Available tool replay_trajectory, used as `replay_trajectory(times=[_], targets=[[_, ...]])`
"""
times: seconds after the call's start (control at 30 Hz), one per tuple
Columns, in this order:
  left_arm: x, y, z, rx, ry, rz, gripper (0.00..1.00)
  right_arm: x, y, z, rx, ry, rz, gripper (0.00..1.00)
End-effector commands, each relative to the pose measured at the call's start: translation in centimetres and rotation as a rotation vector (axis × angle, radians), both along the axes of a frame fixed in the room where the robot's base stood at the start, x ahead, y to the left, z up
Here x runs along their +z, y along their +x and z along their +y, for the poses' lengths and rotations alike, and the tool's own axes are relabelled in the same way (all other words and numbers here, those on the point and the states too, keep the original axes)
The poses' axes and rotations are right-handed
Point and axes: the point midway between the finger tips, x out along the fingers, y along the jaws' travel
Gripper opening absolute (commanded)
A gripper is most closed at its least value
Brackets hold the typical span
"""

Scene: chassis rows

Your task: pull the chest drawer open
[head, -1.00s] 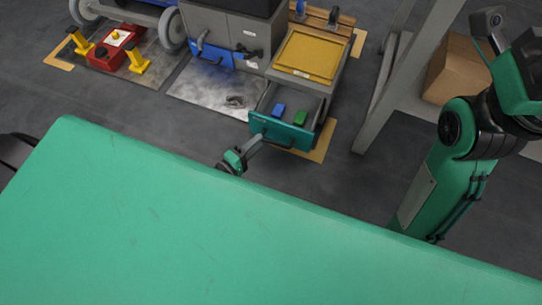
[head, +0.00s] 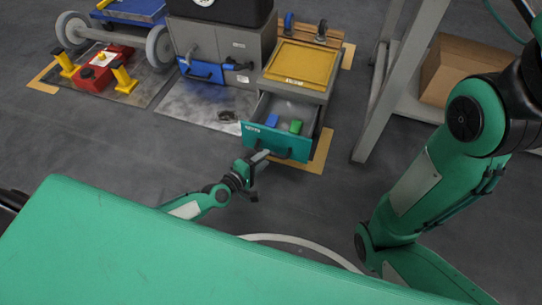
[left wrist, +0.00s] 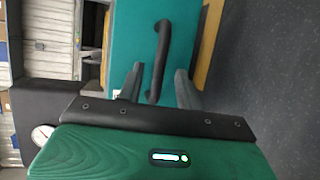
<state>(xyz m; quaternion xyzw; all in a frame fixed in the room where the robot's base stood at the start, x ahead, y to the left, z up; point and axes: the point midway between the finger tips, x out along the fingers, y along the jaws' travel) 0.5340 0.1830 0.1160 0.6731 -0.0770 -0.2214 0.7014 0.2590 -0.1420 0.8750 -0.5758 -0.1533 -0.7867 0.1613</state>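The chest drawer (head: 262,143) stands out from a grey chest (head: 318,90), with a teal front and a black bar handle (head: 283,154). My left gripper (head: 262,160) is just in front of the drawer front, by the handle. In the left wrist view the two fingers (left wrist: 159,85) are apart, and the handle (left wrist: 160,62) shows between and beyond their tips, with no clear contact. My right arm is at the right; its gripper is out of view.
A yellow tray (head: 300,62) lies on the chest top. A grey cabinet with a blue handle plate (head: 202,72) stands left of the chest. A grey post (head: 400,80) and a cardboard box (head: 455,72) are at the right.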

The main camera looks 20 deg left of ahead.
Motion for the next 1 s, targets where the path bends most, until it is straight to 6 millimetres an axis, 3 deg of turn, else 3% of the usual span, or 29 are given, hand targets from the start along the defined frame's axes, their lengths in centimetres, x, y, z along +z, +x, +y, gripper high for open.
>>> replay_trajectory(times=[0.1, 0.3, 0.67, 0.83, 1.0], targets=[[-0.6, 2.0, -1.0, 0.001, -0.003, -0.001, 0.36, -0.6, -0.1, 0.1, 0.002, 0.002, -0.002, 0.36], [-0.8, 3.8, -1.8, 0.000, -0.001, 0.000, 0.36, -0.7, -0.3, 0.1, 0.008, 0.001, -0.006, 0.36], [-0.9, 4.1, -1.9, 0.000, 0.001, 0.000, 0.36, -0.4, -0.6, 0.2, 0.012, 0.002, -0.016, 0.36], [-0.9, 4.1, -1.9, 0.000, 0.000, 0.001, 0.03, -0.5, -0.5, 0.2, 0.012, 0.001, -0.015, 0.36], [-0.9, 4.1, -1.9, 0.000, 0.000, 0.001, 0.00, -0.5, -0.4, 0.2, 0.012, 0.001, -0.012, 0.36]])
